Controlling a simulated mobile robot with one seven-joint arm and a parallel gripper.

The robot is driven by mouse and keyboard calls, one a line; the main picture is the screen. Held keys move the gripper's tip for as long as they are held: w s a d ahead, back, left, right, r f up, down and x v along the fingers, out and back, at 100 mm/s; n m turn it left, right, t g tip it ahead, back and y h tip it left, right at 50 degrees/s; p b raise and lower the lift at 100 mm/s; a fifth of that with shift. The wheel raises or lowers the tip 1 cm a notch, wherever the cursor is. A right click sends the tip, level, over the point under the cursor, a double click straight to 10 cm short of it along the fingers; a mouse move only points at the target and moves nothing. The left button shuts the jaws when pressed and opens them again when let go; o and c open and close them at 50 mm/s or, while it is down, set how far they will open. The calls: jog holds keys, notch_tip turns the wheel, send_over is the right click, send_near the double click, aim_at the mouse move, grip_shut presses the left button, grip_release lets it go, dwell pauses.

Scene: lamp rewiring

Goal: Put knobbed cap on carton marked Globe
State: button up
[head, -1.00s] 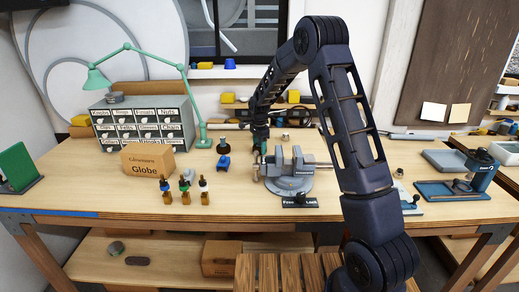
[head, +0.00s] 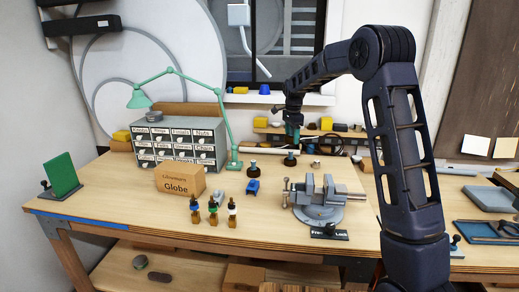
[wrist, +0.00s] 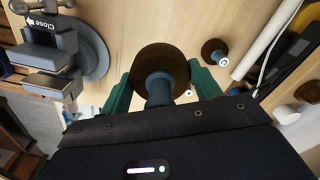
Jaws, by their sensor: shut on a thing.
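The carton marked Globe (head: 180,181), a brown box, stands on the left half of the bench in the head view, its top bare. My gripper (head: 292,136) is above the back middle of the bench. In the wrist view its green fingers (wrist: 162,84) are shut on a knobbed cap (wrist: 146,60), a dark brown disc with a blue-grey knob towards the wrist.
Several small dropper bottles (head: 213,213) stand in front of the carton. A blue object (head: 253,187) lies to the carton's right, and a grey vise (head: 319,200) stands further right. A label drawer cabinet (head: 180,140) and green lamp (head: 233,125) stand behind the carton.

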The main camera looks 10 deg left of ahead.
jog(key=a+r, duration=0.1)
jog(key=a, duration=0.2)
jog(key=a+r, duration=0.1)
jog(key=a, duration=0.3)
jog(key=a+r, duration=0.1)
jog(key=a, duration=0.3)
jog(key=shift+s+a+r, duration=0.2)
jog(key=shift+s, duration=0.05)
notch_tip(320, 180, up, 6)
send_over(191, 168)
jog(key=w+d, duration=0.9)
jog(key=d, duration=0.2)
jog(key=shift+s+a+f+n, duration=0.15)
jog(key=shift+s+n, duration=0.05)
jog(key=shift+n, duration=0.2)
jog(key=s+a+r, duration=0.3)
jog(key=s+a, duration=0.5)
jog(key=a, duration=0.2)
jog(key=shift+a, duration=0.25)
jog(key=shift+s+a+f, duration=0.1)
jog(key=shift+s+f, duration=0.05)
notch_tip(191, 168, down, 19)
jog(key=shift+f, duration=0.15)
jog(key=shift+f, duration=0.15)
jog(key=o, duration=1)
jog(key=shift+o, duration=0.2)
